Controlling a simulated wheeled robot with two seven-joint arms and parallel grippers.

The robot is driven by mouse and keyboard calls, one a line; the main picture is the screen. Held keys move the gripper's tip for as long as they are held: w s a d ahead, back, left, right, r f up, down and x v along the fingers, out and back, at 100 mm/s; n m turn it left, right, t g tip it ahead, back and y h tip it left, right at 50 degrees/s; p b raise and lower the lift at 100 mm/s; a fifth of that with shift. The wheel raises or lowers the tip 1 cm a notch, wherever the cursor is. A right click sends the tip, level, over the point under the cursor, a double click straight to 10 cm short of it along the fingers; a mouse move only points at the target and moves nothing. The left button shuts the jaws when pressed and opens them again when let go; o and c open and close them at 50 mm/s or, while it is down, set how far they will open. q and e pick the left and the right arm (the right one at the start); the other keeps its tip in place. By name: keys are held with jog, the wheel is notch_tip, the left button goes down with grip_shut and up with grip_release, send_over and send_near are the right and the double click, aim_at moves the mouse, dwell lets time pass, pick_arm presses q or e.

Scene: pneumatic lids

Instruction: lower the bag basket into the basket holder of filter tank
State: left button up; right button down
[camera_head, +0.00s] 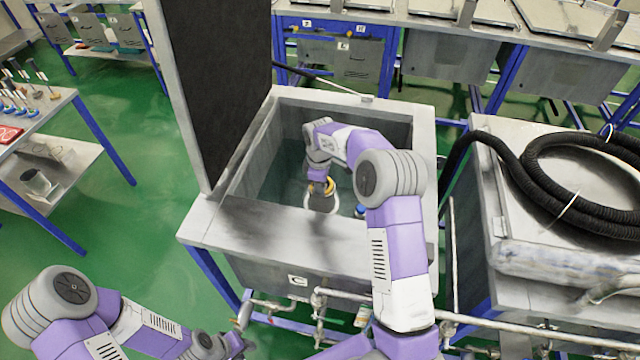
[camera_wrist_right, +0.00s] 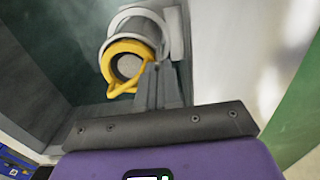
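The filter tank (camera_head: 420,120) stands open with its dark lid (camera_head: 215,90) raised. My right arm reaches down into it. The bag basket, with a yellow rim and grey mesh inside, shows in the right wrist view (camera_wrist_right: 112,50) and in the head view (camera_head: 321,203). My right gripper (camera_wrist_right: 153,72) has its fingers close together at the edge of the yellow rim, apparently gripping it. A pale ring, apparently the basket holder (camera_wrist_right: 176,35), is just beyond the basket; how deep the basket sits in it is unclear. My left gripper (camera_head: 232,345) is low, outside the tank; its fingers are unclear.
A blue object (camera_head: 360,211) shows inside the tank beside my arm. Pipes and valves (camera_head: 318,300) run along the tank's front. A neighbouring closed tank (camera_head: 580,190) carries a black hose (camera_head: 545,150). A table (camera_head: 45,110) stands left, with green floor between.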

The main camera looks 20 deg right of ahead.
aim_at(320, 202)
jog(key=shift+f+b, duration=2.25)
jog(key=shift+f, duration=1.45)
jog(key=shift+f+b, duration=0.4)
jog(key=shift+f, duration=0.2)
jog(key=c, duration=1.2)
grip_release()
jog(key=shift+s+r, duration=0.1)
jog(key=shift+c, duration=0.2)
jog(key=shift+r, duration=0.3)
notch_tip(320, 202, up, 7)
jog(key=shift+a, duration=0.1)
